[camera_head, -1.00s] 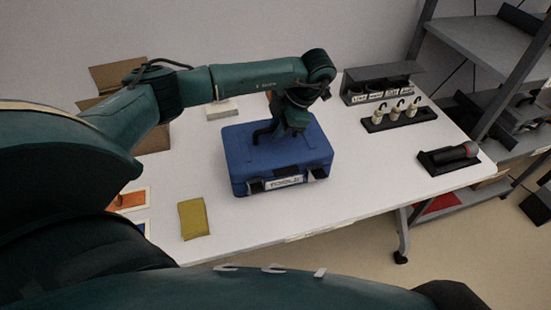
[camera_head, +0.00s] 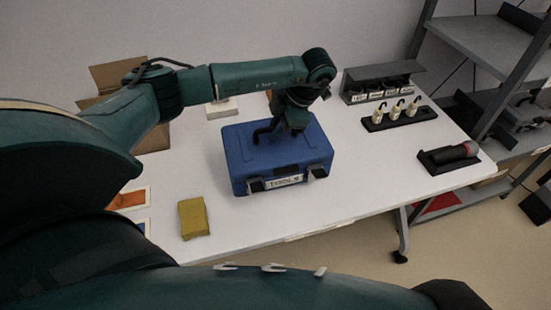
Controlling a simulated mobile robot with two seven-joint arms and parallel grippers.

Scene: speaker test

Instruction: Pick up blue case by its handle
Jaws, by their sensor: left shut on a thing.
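The blue case (camera_head: 285,158), with a "TOOLS" label and two dark latches on its front, lies flat at the middle of the white table (camera_head: 340,200). My left gripper (camera_head: 268,133) is above the top of the case and shut on its dark handle (camera_head: 257,136). The gripper body and wrist partly hide the handle and the fingertips. I cannot tell any gap between the case and the table. My right gripper is not in view.
A yellow block (camera_head: 193,218) lies at the front left of the case. A cardboard box (camera_head: 105,75) and a pale block (camera_head: 222,109) stand behind. A rack (camera_head: 398,115) and a dark tray (camera_head: 436,163) are at right. The table front is clear.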

